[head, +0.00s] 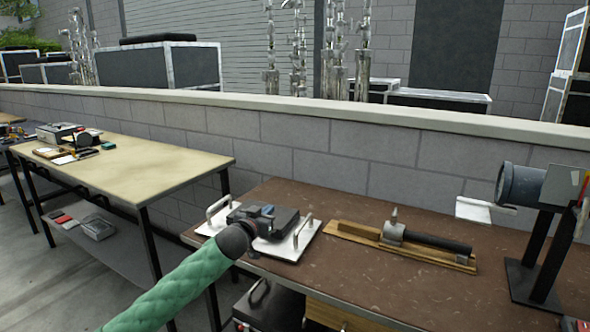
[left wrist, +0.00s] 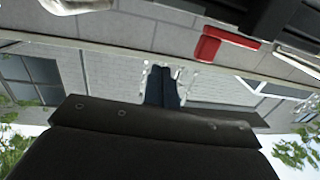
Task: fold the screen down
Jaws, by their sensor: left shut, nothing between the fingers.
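My green-sleeved left arm reaches in from the bottom left of the head view. I cannot pick out the screen with certainty. In the left wrist view, the shut dark fingers (left wrist: 163,82) show at the middle. My right gripper is not in view.
A wooden board (head: 345,235) with a metal clamp and black bar lies right of the plate on the brown bench (head: 390,295). A blue-grey cylindrical unit (head: 520,184) stands at the right. A low brick wall (head: 300,135) runs behind. Another table (head: 170,165) stands left.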

